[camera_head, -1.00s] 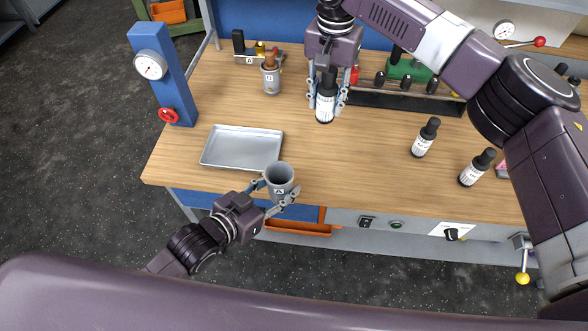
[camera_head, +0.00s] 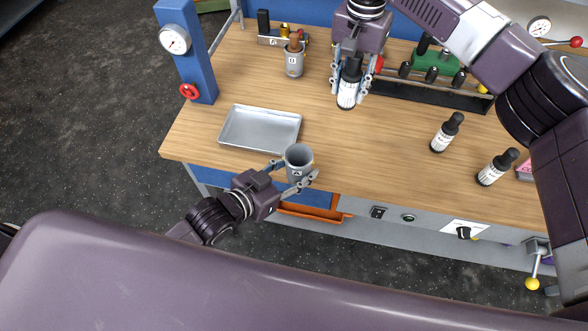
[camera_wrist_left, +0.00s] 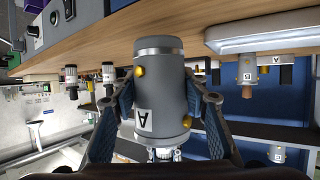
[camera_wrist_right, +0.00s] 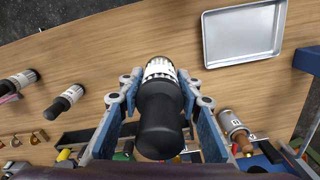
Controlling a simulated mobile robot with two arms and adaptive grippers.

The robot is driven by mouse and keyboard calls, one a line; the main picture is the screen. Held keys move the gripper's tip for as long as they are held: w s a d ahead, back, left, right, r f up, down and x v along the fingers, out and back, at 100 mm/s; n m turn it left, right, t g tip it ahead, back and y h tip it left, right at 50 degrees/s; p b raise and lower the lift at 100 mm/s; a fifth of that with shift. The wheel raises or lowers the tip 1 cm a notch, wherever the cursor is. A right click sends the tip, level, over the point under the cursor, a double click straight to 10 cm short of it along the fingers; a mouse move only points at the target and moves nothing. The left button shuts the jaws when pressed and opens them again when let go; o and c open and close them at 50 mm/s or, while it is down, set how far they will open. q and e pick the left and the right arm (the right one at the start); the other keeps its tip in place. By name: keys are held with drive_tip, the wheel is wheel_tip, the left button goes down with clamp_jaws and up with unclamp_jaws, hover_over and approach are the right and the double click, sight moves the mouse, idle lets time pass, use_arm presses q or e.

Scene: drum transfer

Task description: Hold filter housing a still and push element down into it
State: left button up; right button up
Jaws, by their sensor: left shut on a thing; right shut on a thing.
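Filter housing a, a grey open-topped cup (camera_head: 298,164) marked A, is upright at the bench's front edge. My left gripper (camera_head: 292,181) is shut around it. In the left wrist view the housing (camera_wrist_left: 158,90) fills the space between the fingers, with brass-coloured knobs on its side. The element, a black-topped piece with a white label (camera_head: 347,94), hangs in my right gripper (camera_head: 351,84), which is shut on it. It is behind and to the right of the housing, apart from it. In the right wrist view its black top (camera_wrist_right: 160,120) is nearest and its label farther away.
An empty metal tray (camera_head: 260,147) lies behind and left of the housing. A cup marked B (camera_head: 294,62) stands at the back. Two similar black-and-white pieces (camera_head: 446,133) (camera_head: 496,167) stand at the right. A blue gauge post (camera_head: 197,60) is at the left edge. A rack (camera_head: 440,92) stands behind.

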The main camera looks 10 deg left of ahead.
use_arm(q)
drive_tip(key=shift+w+d+r+x, duration=0.2)
drive_tip(key=shift+r+x, duration=0.4)
drive_tip(key=shift+x, duration=2.05)
drive_tip(key=shift+w+d+r+x, duration=0.15)
drive_tip(key=shift+r+x, duration=0.45)
drive_tip(key=shift+x, duration=2)
drive_tip(key=shift+w+d+r+x, duration=0.1)
drive_tip(key=shift+w+r+x, duration=0.35)
drive_tip(key=shift+x, duration=2.2)
drive_tip(key=shift+s+r, duration=0.2)
drive_tip(key=shift+a+f, duration=0.1)
drive_tip(key=shift+f, duration=0.25)
drive_tip(key=o, duration=1.4)
drive_tip(key=shift+s+f, duration=0.1)
drive_tip(key=shift+f, duration=0.05)
drive_tip(key=c, duration=1.1)
